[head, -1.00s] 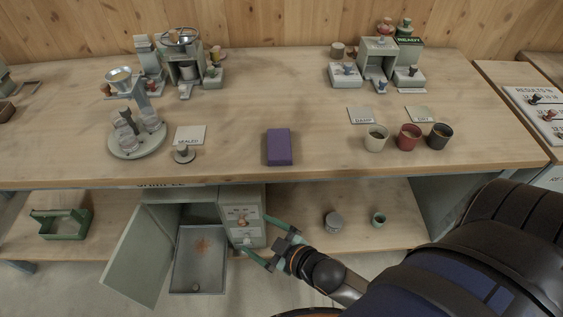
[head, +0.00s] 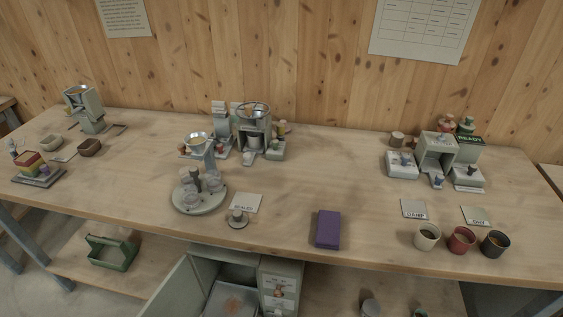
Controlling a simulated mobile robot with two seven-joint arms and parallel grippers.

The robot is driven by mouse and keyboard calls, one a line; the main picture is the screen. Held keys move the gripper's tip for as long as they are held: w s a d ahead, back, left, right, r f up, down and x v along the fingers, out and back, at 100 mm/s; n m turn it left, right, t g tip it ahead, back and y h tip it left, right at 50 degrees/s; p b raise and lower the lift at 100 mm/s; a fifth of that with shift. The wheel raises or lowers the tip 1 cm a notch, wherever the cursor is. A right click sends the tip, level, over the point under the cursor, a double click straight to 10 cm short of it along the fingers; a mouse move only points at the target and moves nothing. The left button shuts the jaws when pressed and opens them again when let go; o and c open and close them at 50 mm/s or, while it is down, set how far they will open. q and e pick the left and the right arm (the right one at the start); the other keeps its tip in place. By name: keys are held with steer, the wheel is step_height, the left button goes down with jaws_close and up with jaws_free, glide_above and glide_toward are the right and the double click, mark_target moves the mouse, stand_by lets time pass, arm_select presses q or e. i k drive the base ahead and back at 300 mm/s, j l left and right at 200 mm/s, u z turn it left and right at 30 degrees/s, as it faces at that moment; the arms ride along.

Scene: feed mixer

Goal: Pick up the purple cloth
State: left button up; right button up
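The purple cloth (head: 328,229) lies as a folded rectangular block near the front edge of the wooden bench (head: 290,190), right of the middle. Nothing touches it. Neither my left gripper nor my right gripper shows in the head view now.
A round stand with jars (head: 199,193) and a small weight by the SEALED card (head: 238,220) are left of the cloth. A white cup (head: 427,236), a red cup (head: 461,239) and a dark cup (head: 494,243) stand to its right. Below, a cabinet door (head: 178,290) hangs open.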

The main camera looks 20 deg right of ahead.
mark_target(328, 223)
steer(key=i+l+z, duration=0.1)
steer(key=z, duration=0.75)
